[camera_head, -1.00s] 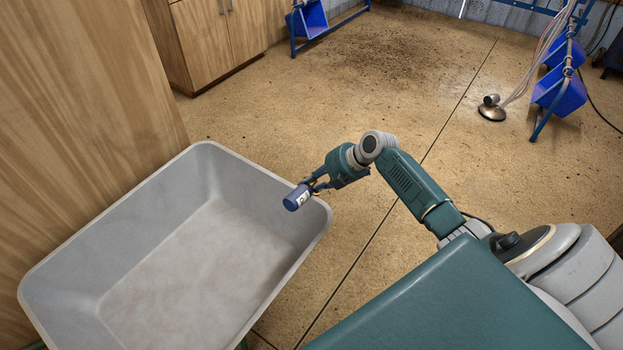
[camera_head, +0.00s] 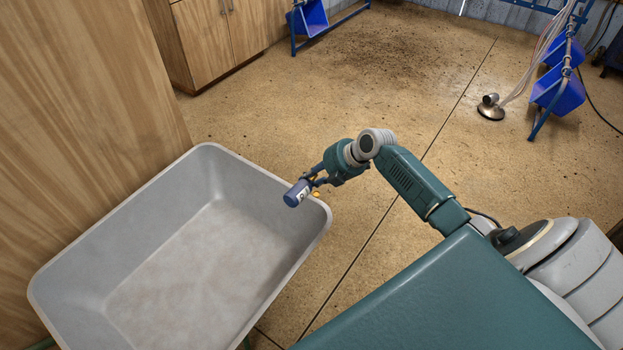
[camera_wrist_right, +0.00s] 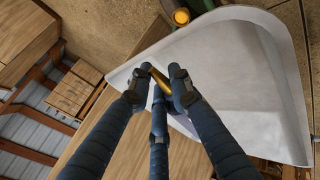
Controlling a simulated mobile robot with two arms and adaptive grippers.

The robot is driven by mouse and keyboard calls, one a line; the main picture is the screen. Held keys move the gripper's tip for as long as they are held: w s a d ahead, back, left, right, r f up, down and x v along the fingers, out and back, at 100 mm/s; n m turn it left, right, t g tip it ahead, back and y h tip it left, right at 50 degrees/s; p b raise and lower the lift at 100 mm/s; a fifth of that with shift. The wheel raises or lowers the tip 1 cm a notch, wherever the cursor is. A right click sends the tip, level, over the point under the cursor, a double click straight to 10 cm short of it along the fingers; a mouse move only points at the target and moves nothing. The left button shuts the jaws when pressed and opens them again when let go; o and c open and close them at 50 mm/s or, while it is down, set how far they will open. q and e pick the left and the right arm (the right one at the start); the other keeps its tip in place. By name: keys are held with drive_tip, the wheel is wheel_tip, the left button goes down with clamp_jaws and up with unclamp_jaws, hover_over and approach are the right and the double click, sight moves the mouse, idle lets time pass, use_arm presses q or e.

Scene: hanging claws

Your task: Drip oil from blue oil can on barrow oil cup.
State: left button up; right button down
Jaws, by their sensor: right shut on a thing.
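The blue oil can (camera_head: 297,193) has a pale label and is held tilted by my right gripper (camera_head: 314,180), over the far right rim of the grey barrow (camera_head: 165,240). In the right wrist view the dark fingers of my right gripper (camera_wrist_right: 162,82) close around a brass-coloured part (camera_wrist_right: 157,92); most of the can is hidden there. A round orange-yellow thing (camera_wrist_right: 181,16) sits just outside the barrow's rim in that view; I cannot tell whether it is the oil cup. A small orange spot (camera_head: 316,194) shows beside the can. My left gripper is out of view.
A wooden cabinet (camera_head: 75,120) stands close along the barrow's left side. Blue bins on a frame (camera_head: 560,90) and a hose with a metal nozzle (camera_head: 490,108) are at the far right. The floor behind the barrow is open.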

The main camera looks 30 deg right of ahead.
drive_tip(key=shift+r+p, duration=1.6)
drive_tip(key=shift+r, duration=1.1)
drive_tip(key=shift+a+r+t+h+p, duration=0.1)
drive_tip(key=shift+r+t+h+p, duration=0.3)
drive_tip(key=shift+p, duration=0.65)
drive_tip(key=h+p, duration=0.1)
drive_tip(key=r+n+h+p, duration=0.1)
drive_tip(key=shift+a+t+p, duration=0.1)
drive_tip(key=shift+t+p, duration=0.2)
drive_tip(key=shift+p, duration=0.05)
drive_tip(key=shift+s+n+h+p, duration=0.1)
drive_tip(key=shift+n+h+p, duration=0.2)
drive_tip(key=shift+h+p, duration=0.2)
drive_tip(key=shift+r, duration=0.1)
